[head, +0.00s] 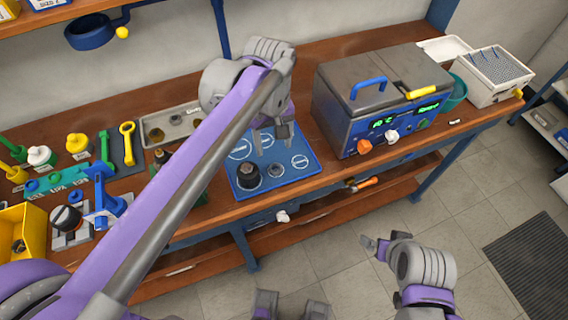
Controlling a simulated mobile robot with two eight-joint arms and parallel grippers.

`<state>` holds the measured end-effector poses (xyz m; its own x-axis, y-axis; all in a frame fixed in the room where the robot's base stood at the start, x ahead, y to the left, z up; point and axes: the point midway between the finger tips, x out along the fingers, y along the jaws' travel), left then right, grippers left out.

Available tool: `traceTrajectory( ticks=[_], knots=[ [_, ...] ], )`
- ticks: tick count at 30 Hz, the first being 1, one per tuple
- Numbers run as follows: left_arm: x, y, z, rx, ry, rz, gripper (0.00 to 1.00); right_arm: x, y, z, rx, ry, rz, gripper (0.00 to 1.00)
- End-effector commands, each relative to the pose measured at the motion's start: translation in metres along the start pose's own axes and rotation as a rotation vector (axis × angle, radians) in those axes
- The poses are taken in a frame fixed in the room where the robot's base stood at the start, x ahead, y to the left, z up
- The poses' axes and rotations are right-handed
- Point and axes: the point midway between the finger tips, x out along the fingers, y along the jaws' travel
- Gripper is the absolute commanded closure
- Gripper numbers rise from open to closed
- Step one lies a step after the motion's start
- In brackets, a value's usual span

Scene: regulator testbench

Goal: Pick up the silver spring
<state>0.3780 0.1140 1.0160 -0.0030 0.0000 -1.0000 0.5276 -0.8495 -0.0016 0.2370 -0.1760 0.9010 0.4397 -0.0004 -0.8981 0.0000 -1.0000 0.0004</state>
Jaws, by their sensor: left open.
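My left gripper (271,143) points down over the blue mat (301,142), with its two fingers apart and nothing seen between them. A small round grey piece (276,170) lies on the mat, just below and in front of the fingers; it may be the silver spring, but it is too small to be sure. A black ribbed cylinder (249,175) stands to its left on the mat. My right gripper (374,246) is low at the right, in front of the bench and away from the mat; its jaw opening is not clear.
A metal machine (335,108) with a blue handle stands right of the mat. A grey tray (158,117) with small parts lies behind my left arm. Blue fixtures (104,203) and a yellow bin (32,222) are at the left. My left arm hides part of the bench.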

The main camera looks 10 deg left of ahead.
Motion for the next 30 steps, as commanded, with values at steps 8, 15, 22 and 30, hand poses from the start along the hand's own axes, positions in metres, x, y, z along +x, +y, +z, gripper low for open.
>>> traceTrajectory(
  ticks=[8, 15, 22, 30],
  knots=[
    [0.041, 0.000, 0.000, 0.000, 0.001, 0.001, 0.29, 0.003, 0.000, 0.003, 0.000, -0.002, 0.000, 0.00],
    [0.062, 0.003, -0.004, 0.001, 0.001, 0.001, 0.29, 0.004, 0.000, 0.003, 0.000, -0.002, 0.000, 0.00],
    [0.094, 0.005, -0.006, 0.001, 0.001, 0.001, 0.29, 0.005, 0.000, 0.004, 0.000, -0.003, 0.000, 0.00],
    [0.098, 0.005, -0.006, 0.001, 0.002, 0.002, 0.29, 0.005, 0.000, 0.004, 0.000, -0.003, 0.000, 0.00]
  ],
)
